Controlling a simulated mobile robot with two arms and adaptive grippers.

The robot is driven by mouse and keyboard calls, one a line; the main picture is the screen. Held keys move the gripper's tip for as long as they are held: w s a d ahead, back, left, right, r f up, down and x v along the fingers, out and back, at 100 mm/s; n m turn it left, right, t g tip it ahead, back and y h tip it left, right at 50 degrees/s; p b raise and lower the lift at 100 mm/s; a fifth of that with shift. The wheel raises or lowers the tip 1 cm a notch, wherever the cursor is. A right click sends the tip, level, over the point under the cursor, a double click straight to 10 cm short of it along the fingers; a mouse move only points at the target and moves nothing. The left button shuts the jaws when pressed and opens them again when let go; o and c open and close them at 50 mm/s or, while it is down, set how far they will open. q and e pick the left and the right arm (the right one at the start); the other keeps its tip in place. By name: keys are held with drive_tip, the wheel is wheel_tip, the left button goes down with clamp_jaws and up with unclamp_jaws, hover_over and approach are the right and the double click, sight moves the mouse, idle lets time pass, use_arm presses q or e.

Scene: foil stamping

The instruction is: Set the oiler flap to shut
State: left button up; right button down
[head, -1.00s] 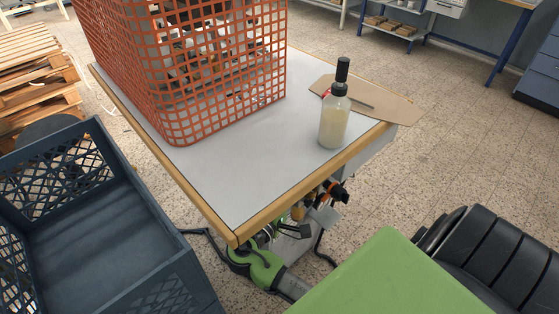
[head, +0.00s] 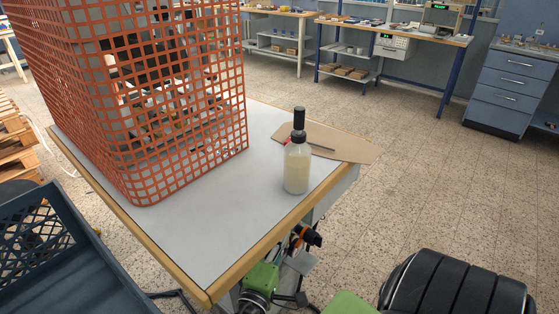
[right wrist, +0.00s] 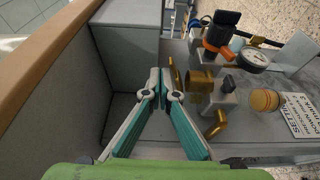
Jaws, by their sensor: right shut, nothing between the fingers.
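My right gripper (right wrist: 160,78) is shut and empty in the right wrist view, its teal fingertips together at the middle. A thin brass-coloured piece (right wrist: 174,76) stands just right of the tips; I cannot tell whether it touches them or is the oiler flap. Right of it are brass fittings (right wrist: 198,84), an orange and black knob (right wrist: 219,34), a round gauge (right wrist: 253,60) and a lettered plate (right wrist: 302,99). In the head view the same knob (head: 308,235) shows below the table edge, beside my green right arm. My left gripper is in neither current view.
A table (head: 190,245) with a wooden edge carries an orange mesh guard (head: 180,120), a bottle of pale liquid (head: 297,170) and a brown board (head: 345,150). A dark crate (head: 50,255) stands at left. A grey panel (right wrist: 62,95) lies left of my right fingers.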

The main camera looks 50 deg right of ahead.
drive_tip(key=shift+s+f, duration=0.25)
drive_tip(key=shift+f, duration=0.15)
idle(0.5)
drive_tip(key=v, duration=0.7)
drive_tip(key=shift+a, duration=0.25)
